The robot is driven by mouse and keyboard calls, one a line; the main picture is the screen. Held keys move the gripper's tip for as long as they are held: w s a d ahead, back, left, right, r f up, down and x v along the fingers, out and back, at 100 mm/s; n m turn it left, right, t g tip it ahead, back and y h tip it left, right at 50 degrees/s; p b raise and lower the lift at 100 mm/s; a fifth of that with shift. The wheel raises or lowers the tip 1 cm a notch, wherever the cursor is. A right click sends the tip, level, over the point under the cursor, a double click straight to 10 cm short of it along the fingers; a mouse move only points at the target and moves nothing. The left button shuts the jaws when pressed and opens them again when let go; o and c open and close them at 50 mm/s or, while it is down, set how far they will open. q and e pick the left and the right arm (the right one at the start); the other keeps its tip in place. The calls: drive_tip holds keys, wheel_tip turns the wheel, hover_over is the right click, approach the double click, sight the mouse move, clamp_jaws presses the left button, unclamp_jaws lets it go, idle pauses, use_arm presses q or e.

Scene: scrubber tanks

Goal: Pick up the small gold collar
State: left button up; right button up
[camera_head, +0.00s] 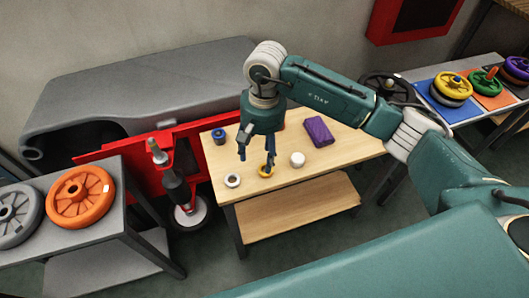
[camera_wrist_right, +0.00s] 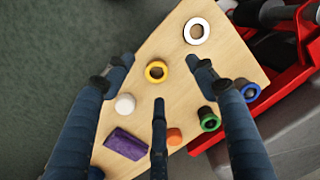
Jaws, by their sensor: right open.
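The small gold collar (camera_head: 266,172) is a yellow ring lying flat near the front edge of the wooden table (camera_head: 345,158). In the right wrist view the collar (camera_wrist_right: 147,71) shows between the spread fingers, its dark hole facing up. My right gripper (camera_head: 256,157) points down over the table, with its fingers apart and nothing held. One fingertip overlaps the collar in the head view; I cannot tell whether they touch. The right gripper also shows open in the right wrist view (camera_wrist_right: 160,76). My left gripper is not in view.
Close by are a white ring (camera_head: 232,187) to the left and a white cylinder (camera_head: 297,160) to the right. Behind are a purple block (camera_head: 318,131) and a blue piece (camera_head: 218,135). Green (camera_wrist_right: 208,119) and orange (camera_wrist_right: 174,136) pieces show in the wrist view.

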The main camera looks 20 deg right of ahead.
drive_tip(key=shift+n+h, duration=0.3)
drive_tip(key=shift+h, duration=0.1)
drive_tip(key=f, duration=0.1)
drive_tip(key=d+f, duration=0.1)
drive_tip(key=w+f+p, duration=0.1)
drive_tip(key=f, duration=0.1)
drive_tip(key=shift+d, duration=0.4)
drive_tip(key=f, duration=0.1)
drive_tip(key=f+p, duration=0.1)
drive_tip(key=f, duration=0.1)
drive_tip(key=f+p, duration=0.1)
drive_tip(key=f, duration=0.1)
drive_tip(key=shift+w+d, duration=0.15)
drive_tip(key=shift+w, duration=0.2)
drive_tip(key=shift+f, duration=0.35)
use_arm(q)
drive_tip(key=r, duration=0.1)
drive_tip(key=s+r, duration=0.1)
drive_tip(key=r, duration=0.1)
use_arm(e)
drive_tip(key=shift+w, duration=0.1)
drive_tip(key=c, duration=1.4)
